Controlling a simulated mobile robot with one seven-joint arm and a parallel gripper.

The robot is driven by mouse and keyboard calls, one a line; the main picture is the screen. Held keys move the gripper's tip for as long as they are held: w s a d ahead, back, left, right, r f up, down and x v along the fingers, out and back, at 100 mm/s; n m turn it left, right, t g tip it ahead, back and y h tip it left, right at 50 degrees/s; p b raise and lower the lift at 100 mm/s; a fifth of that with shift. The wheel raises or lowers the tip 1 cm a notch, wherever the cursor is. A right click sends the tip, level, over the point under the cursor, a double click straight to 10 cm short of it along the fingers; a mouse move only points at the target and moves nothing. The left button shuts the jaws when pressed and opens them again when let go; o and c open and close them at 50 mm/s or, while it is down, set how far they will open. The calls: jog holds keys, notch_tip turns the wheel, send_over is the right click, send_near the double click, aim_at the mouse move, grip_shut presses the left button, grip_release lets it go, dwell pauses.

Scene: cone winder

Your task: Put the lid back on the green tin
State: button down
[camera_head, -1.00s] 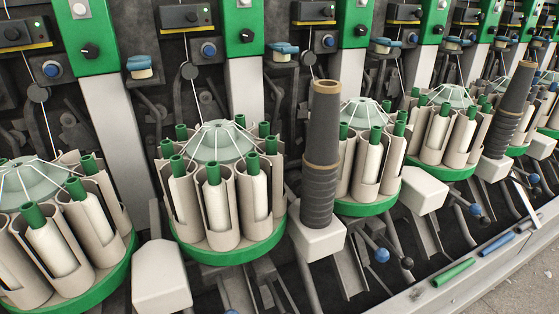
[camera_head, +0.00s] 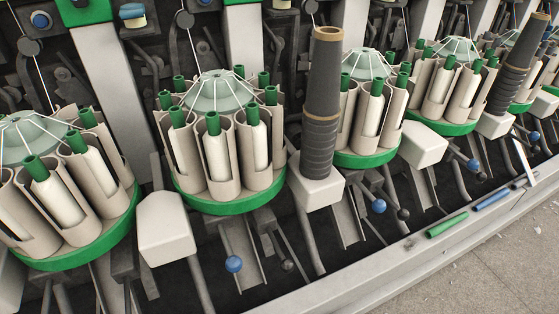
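I see no green tin and no lid in the head view. My gripper is not in view either. The green things that show are parts of the winder: round green bases under the bobbin magazines, green tube tips, and a loose green tube (camera_head: 447,225) lying on the front ledge.
A bobbin magazine (camera_head: 230,203) stands left of centre, with others on both sides. A tall dark cone (camera_head: 322,95) stands upright on a white block. Blue-knobbed levers (camera_head: 233,264) stick out in front. A blue tube (camera_head: 491,199) lies on the ledge (camera_head: 375,262). Bare floor (camera_head: 480,270) shows lower right.

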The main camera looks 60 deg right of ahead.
jog(key=c, duration=0.6)
grip_release()
jog(key=shift+o, duration=0.4)
jog(key=o, duration=0.4)
jog(key=shift+r+p, duration=3.55)
jog(key=shift+p, duration=0.35)
jog(key=shift+f, duration=0.1)
